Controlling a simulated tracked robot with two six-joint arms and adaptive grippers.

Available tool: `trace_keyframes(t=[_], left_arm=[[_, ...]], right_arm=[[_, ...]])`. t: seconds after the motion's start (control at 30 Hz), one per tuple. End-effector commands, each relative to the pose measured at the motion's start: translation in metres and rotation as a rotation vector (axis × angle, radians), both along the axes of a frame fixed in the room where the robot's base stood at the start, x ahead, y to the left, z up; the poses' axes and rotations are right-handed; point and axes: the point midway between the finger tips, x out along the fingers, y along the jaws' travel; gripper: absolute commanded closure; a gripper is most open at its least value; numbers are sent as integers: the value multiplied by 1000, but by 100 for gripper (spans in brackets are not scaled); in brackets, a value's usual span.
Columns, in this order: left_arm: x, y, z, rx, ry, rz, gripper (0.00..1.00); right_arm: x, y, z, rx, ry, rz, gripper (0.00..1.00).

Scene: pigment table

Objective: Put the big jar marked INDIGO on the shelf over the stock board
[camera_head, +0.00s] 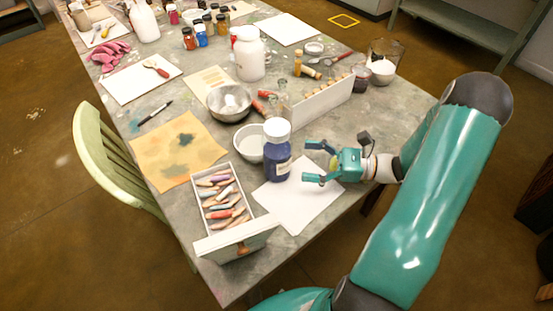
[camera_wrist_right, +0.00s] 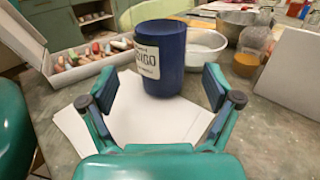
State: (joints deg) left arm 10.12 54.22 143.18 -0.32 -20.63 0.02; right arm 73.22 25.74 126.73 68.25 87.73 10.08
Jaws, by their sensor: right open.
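The big jar (camera_head: 277,163) is dark blue with a white lid and a pale label, upright on white paper near the table's front. My left gripper is not in view. I cannot identify the shelf over the stock board.
A box of pastels (camera_head: 226,203) is left of the jar. A white bowl (camera_head: 248,143) stands close behind it, with a steel bowl (camera_head: 229,102) beyond. A long white box (camera_head: 322,103) stands behind the gripper. A green chair (camera_head: 115,160) is at the table's left.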

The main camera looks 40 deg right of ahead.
Motion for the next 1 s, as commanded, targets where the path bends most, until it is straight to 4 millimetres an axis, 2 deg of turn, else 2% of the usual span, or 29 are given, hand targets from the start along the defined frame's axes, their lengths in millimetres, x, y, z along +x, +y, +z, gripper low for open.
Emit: trace_keyframes(t=[0.2, 0.47, 0.8, 1.0], left_arm=[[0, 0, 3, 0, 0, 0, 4], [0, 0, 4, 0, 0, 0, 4], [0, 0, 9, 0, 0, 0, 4], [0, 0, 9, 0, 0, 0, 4]], right_arm=[[32, 25, 0, 2, -1, 3, 11], [46, 34, -1, 1, 1, -1, 11], [81, 58, -3, 1, -1, 0, 11], [84, 60, -3, 0, 0, -3, 11]])
